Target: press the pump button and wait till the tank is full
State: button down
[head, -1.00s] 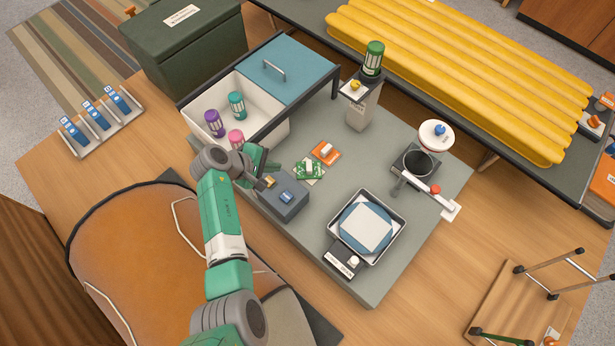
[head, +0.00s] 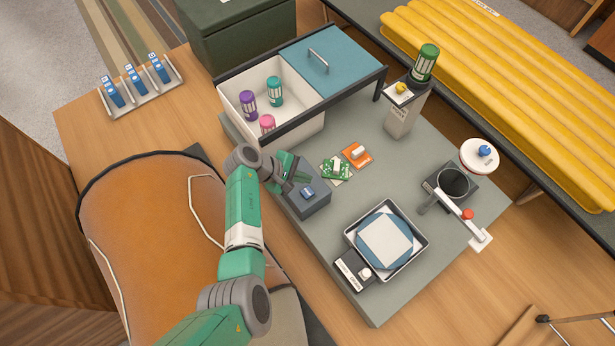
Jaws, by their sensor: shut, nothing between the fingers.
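My gripper (head: 299,178) is shut and empty, over the back part of a small grey box (head: 306,205) near the table's left edge. A blue button or switch (head: 308,192) on the box's top shows just in front of the fingertips; I cannot tell whether they touch the box. Which control is the pump button is not clear from the picture. Other candidates are a yellow knob (head: 401,88) on a grey post and a red knob (head: 467,214) beside a dark round vessel (head: 453,182). That vessel may be the tank; its fill level cannot be read.
Orange and green cards (head: 336,169) lie right of the gripper. A white bin (head: 310,125) with bottles stands behind it. A tray (head: 352,232) with a blue and white item is at the front right. Grey tabletop (head: 400,170) is clear between them.

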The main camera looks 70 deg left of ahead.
aim_at(304, 192)
notch_tip(304, 192, down, 6)
jog(key=b, duration=0.4)
jog(key=shift+f+b, duration=0.2)
jog(key=shift+b, duration=0.15)
jog(key=shift+f, duration=0.1)
dwell(1.4)
jog(key=shift+f, duration=0.3)
jog(key=shift+f+b, duration=0.45)
jog(key=shift+b, duration=0.1)
dwell(0.4)
jog(key=shift+r, duration=0.1)
jog(key=shift+r+p, duration=0.75)
jog(key=shift+p, duration=0.2)
jog(key=shift+r, duration=0.1)
notch_tip(304, 192, up, 5)
jog(key=p, duration=0.5)
